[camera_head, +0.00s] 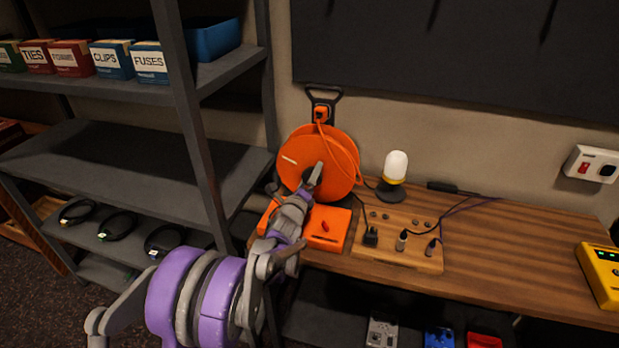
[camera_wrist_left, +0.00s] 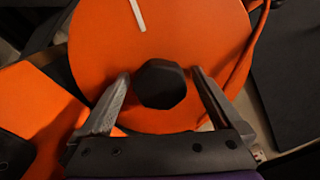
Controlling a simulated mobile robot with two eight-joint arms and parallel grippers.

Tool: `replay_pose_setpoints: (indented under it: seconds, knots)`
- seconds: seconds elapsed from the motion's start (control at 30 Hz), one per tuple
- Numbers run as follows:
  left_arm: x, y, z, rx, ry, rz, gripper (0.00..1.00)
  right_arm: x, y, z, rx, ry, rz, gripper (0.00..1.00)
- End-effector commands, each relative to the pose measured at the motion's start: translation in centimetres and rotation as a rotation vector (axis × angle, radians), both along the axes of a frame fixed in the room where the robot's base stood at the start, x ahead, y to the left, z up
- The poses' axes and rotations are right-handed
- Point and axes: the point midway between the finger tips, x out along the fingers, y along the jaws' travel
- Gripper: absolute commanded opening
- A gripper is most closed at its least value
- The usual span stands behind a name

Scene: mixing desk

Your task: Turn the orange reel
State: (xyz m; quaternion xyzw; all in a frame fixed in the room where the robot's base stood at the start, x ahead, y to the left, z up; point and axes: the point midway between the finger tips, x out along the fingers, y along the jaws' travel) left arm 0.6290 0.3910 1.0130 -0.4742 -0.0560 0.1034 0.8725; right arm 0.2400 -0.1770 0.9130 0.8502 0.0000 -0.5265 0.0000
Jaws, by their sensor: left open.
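The orange reel (camera_head: 337,152) stands upright at the left end of the wooden desk, with a white stripe on its face. In the left wrist view the reel's disc (camera_wrist_left: 185,45) fills the upper middle, with a black faceted hub knob (camera_wrist_left: 160,84) at its centre. My left gripper (camera_wrist_left: 160,88) is open, with one finger on each side of the knob; I cannot tell whether they touch it. In the head view the left gripper (camera_head: 314,172) is in front of the reel's face and hides part of the hub. My right gripper is not in view.
An orange box with a red switch (camera_head: 326,228) sits before the reel. A wooden board (camera_head: 402,256) with plugs, a white lamp (camera_head: 395,168) and a yellow device (camera_head: 602,272) are to the right. Grey shelving (camera_head: 190,110) stands close on the left.

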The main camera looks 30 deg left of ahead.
Motion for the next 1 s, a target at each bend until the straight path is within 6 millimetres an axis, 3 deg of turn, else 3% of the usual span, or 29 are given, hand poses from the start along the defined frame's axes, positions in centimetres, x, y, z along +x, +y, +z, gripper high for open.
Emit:
replay_pose_setpoints:
  seconds: [0.17,0.73,1.0]
  knots:
    - [-0.01,0.00,-0.02,0.000,0.000,0.000,1.00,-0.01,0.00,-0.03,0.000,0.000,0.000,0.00]
    - [-0.03,0.00,-0.02,0.001,0.000,0.000,0.00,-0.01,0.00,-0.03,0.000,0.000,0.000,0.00]
    - [-0.03,0.01,0.00,0.005,0.001,0.000,0.00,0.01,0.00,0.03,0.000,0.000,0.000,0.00]
